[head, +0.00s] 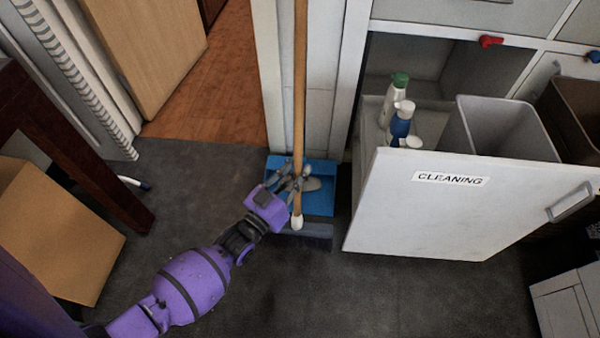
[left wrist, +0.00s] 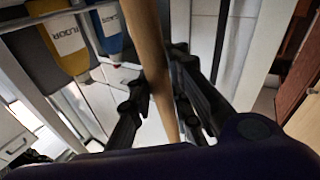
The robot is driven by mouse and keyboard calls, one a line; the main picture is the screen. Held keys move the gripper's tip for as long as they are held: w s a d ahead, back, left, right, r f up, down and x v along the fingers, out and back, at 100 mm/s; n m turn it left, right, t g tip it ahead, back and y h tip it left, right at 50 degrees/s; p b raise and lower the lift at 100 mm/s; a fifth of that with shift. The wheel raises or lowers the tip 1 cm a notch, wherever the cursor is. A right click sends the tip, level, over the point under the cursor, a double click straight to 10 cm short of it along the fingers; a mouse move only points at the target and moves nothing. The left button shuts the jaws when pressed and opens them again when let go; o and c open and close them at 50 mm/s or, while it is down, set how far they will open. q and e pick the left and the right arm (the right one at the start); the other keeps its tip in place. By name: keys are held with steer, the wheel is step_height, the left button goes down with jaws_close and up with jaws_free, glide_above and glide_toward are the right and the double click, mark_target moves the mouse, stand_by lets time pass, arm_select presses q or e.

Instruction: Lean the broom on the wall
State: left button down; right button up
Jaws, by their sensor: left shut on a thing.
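The broom (head: 300,90) has a long wooden handle that stands nearly upright in front of the white wall (head: 320,105). Its lower end has a white collar above a dark head (head: 305,237) near the floor. My left gripper (head: 296,184) is shut around the lower part of the handle. In the left wrist view the handle (left wrist: 150,50) passes between the dark fingers (left wrist: 160,105). The top of the handle runs out of the head view, so I cannot tell whether it touches the wall. My right gripper is not in view.
A blue dustpan (head: 318,200) lies behind the broom by the wall. An open cabinet door marked CLEANING (head: 450,200) juts out at right, with bottles (head: 400,120) and a grey bin (head: 505,130) behind it. A cardboard box (head: 55,235) is at left. Dark floor (head: 390,290) in front is clear.

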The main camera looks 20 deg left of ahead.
arm_select(q)
steer(key=w+a+f+g+b, duration=0.1)
steer(key=w+f+b, duration=0.3)
steer(key=w, duration=0.2)
steer(key=shift+a+f+n+y, duration=0.3)
steer(key=shift+a+f, duration=0.05)
steer(key=shift+f, duration=0.05)
steer(key=shift+f, duration=0.1)
stand_by(0.4)
steer(key=shift+f, duration=0.2)
steer(key=shift+s, duration=0.1)
steer(key=c, duration=1.8)
jaws_free()
steer(key=shift+o, duration=1.3)
steer(key=shift+f, duration=0.1)
